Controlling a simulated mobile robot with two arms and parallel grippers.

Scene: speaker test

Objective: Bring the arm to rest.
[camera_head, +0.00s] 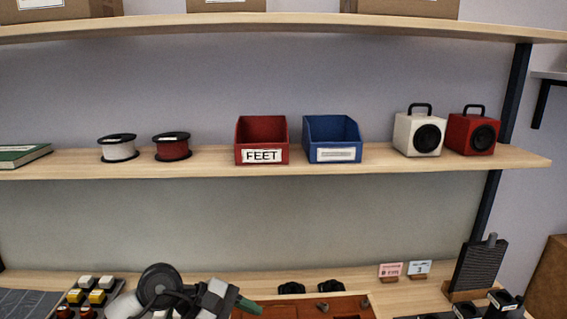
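My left arm comes in at the bottom left, with a round black joint and white and grey parts. The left gripper (225,300) is at the bottom edge, in front of the lower worktop. A dark green tip (249,306) sticks out at its right end; I cannot tell whether it is part of the gripper or something held. The fingers are not clear enough to show whether they are open or shut. My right gripper is not in view.
The middle shelf (400,168) holds two spools, a red FEET bin (262,140), a blue bin (332,139) and two speakers. Below, a button tray (88,292) stands left of the arm; a reddish-brown tray (345,306) and black parts lie to its right.

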